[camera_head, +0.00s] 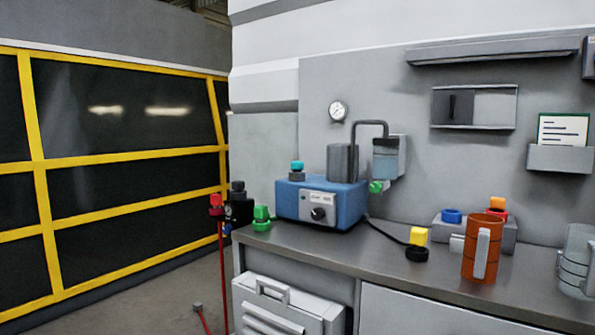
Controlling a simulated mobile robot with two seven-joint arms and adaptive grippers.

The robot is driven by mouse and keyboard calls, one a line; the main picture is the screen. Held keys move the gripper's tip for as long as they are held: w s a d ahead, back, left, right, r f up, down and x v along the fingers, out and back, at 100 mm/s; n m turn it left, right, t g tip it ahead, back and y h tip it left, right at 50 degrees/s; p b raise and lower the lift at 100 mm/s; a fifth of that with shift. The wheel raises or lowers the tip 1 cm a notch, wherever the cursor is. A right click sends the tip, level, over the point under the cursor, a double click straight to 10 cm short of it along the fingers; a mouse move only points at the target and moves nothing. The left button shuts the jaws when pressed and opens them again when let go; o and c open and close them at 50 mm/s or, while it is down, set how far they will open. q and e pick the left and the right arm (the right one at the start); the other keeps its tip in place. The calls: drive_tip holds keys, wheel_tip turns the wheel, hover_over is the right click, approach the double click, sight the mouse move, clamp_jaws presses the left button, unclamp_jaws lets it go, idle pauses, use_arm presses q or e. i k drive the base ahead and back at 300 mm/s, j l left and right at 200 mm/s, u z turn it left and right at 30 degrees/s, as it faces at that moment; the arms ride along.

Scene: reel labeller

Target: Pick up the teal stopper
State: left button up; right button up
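The teal stopper (297,166) is a small teal cap at the left of the top of the blue machine (350,205). A short grey-blue piece shows under it. The machine has a pale front panel with a black knob and stands on the grey bench. Neither of my grippers shows in the head view.
A grey cylinder with a bent pipe (372,123) rises just right of the stopper. A green stopper (262,213) sits at the bench's left end. A yellow block (418,236), an orange mug (483,249) and a glass jug (577,262) stand to the right. The front middle bench (350,250) is fairly clear.

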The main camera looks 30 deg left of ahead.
sight(296, 166)
drive_tip(key=j+z, duration=0.1)
drive_tip(key=j, duration=0.45)
drive_tip(key=k+j+z, duration=0.1)
drive_tip(key=j, duration=0.45)
drive_tip(key=j+z, duration=0.1)
drive_tip(key=j, duration=0.45)
drive_tip(key=k+j+z, duration=0.1)
drive_tip(key=j, duration=0.45)
drive_tip(key=k+j+z, duration=0.15)
drive_tip(key=j, duration=0.35)
drive_tip(key=k+j+z, duration=0.1)
drive_tip(key=j, duration=0.4)
drive_tip(key=k+j+z, duration=0.1)
drive_tip(key=j, duration=0.45)
drive_tip(key=k+j+z, duration=0.1)
drive_tip(key=k+j, duration=0.2)
drive_tip(key=j, duration=0.15)
